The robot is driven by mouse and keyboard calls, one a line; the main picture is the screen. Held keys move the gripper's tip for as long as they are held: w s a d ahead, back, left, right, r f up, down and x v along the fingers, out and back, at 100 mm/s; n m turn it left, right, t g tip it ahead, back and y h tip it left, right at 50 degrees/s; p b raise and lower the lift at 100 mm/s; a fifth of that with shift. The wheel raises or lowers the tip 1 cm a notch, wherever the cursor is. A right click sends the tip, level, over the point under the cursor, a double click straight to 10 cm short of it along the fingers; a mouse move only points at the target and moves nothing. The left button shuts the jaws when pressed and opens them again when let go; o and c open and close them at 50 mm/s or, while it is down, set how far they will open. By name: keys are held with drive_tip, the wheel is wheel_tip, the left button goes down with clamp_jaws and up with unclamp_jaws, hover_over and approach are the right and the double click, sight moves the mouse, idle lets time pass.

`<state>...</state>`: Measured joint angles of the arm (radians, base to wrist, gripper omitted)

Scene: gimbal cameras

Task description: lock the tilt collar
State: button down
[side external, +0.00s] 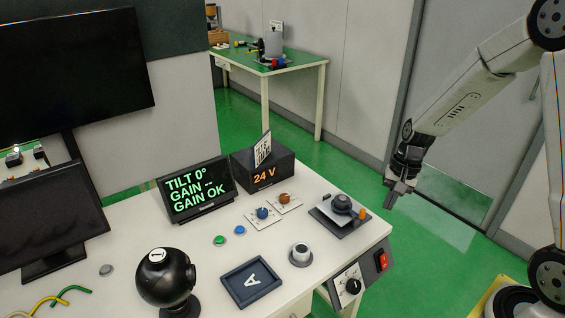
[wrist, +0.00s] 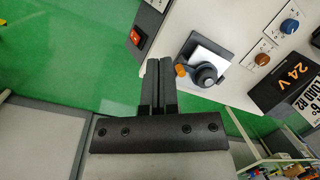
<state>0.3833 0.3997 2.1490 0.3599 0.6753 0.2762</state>
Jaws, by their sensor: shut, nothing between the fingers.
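A dark plate (side external: 342,216) near the table's right end carries a round black knob (side external: 342,203) with a collar-like base and a small orange piece (side external: 362,214) beside it. I cannot tell for sure whether this is the tilt collar. In the wrist view the black knob (wrist: 206,75) and the orange piece (wrist: 181,70) lie just right of my fingertips. My gripper (side external: 391,205) is shut and empty, above the floor off the table's right edge, apart from the plate. The screen (side external: 195,188) reads TILT 0°, GAIN --, GAIN OK.
A black ball unit (side external: 165,277) marked 1 stands at the front left. A red switch (side external: 382,261) is on the front panel.

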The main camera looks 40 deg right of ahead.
drive_tip(key=w+d+f+m+t+y, duration=0.1)
drive_tip(key=d+f+m+t+y, duration=0.1)
drive_tip(key=d+m, duration=0.4)
drive_tip(key=w+d+f+m+t+y, duration=0.1)
drive_tip(key=d+f+m+t+y, duration=0.1)
drive_tip(key=d+m, duration=0.5)
drive_tip(key=d+f+y, duration=0.1)
drive_tip(key=d+f, duration=0.1)
drive_tip(key=d, duration=0.3)
drive_tip(key=shift+w+f+m, duration=0.25)
drive_tip(key=shift+w+m, duration=0.05)
drive_tip(key=shift+w, duration=0.1)
drive_tip(key=shift+a+f, duration=0.1)
drive_tip(key=shift+a, duration=0.05)
drive_tip(key=x, duration=0.9)
drive_tip(key=shift+w+a, duration=0.1)
drive_tip(key=shift+w, duration=0.15)
drive_tip(key=shift+w+a+f, duration=0.2)
drive_tip(key=shift+w+a, duration=0.35)
drive_tip(key=shift+a, duration=0.35)
drive_tip(key=shift+w+a, duration=0.55)
drive_tip(key=shift+a, duration=0.35)
